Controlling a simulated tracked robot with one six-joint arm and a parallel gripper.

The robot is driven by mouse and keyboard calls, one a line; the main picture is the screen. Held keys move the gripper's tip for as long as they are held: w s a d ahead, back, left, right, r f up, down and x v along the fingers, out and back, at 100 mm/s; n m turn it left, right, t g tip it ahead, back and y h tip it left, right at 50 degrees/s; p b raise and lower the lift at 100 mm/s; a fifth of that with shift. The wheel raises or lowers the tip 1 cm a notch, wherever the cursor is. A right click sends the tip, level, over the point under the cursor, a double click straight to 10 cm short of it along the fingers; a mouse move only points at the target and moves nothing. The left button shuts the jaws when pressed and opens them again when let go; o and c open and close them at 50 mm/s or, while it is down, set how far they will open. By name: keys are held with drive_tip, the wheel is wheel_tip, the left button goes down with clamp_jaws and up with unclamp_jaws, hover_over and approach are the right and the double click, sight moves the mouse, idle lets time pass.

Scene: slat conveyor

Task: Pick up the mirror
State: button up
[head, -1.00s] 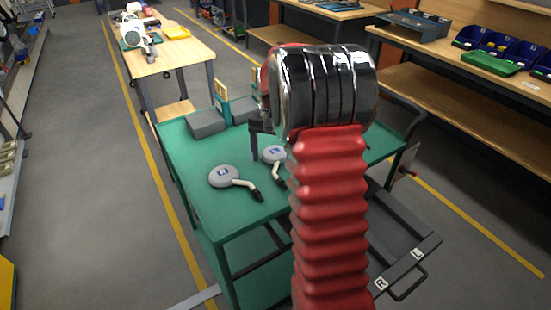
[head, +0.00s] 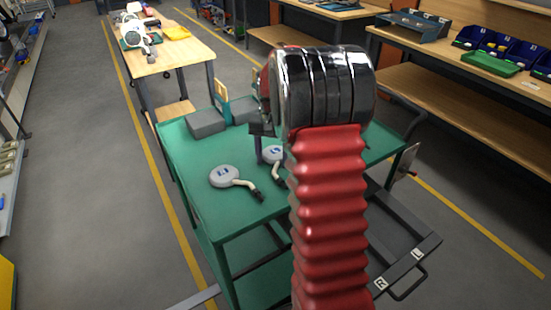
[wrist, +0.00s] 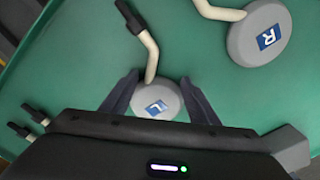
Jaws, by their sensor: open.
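A grey round mirror with a blue L label (wrist: 150,108) and a bent cream stalk lies on the green table. In the wrist view it sits between the two spread fingers of my gripper (wrist: 159,80), which is open. I cannot tell how high the fingers are above it. A second grey mirror, labelled R (wrist: 259,40), lies up and to the right, apart from the fingers.
The green table (head: 190,160) also holds grey blocks (head: 206,123) at its far side. Two black stalk ends (wrist: 37,114) show at the wrist view's left edge. A dark tray marked R and L (head: 405,262) is at the right.

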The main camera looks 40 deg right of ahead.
clamp_jaws()
idle(0.4)
